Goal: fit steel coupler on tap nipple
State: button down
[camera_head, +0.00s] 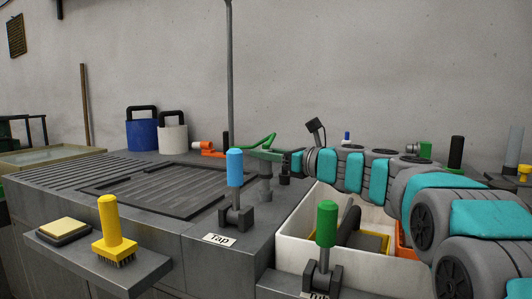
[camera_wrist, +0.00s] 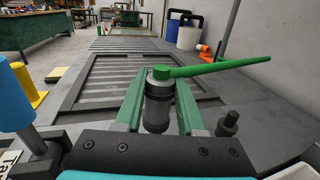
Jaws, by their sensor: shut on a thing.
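My gripper (camera_head: 265,155) is shut on a grey steel coupler (camera_head: 265,182), seen between the green fingers in the wrist view (camera_wrist: 157,108). The coupler is upright, with a green cap and a green hose (camera_wrist: 225,66) leading off to the right there. I cannot tell whether its lower end touches the worktop. A short dark peg (camera_wrist: 228,124) stands just right of the fingers, apart from the coupler; it may be the tap nipple, but I cannot be sure. A blue-handled valve (camera_head: 235,170) stands behind a "Tap" label (camera_head: 220,239).
A green-handled valve (camera_head: 326,222) stands by a white bin (camera_head: 292,250) holding several items. Blue (camera_head: 142,135) and white (camera_head: 172,139) containers stand by the wall. The ribbed drainer (camera_head: 150,188) is clear.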

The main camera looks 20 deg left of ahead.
aim_at(271, 166)
jog(key=shift+f+b, duration=0.65)
jog(key=shift+f, duration=0.65)
jog(key=shift+f, duration=0.2)
jog(key=shift+c, duration=2.2)
grip_release()
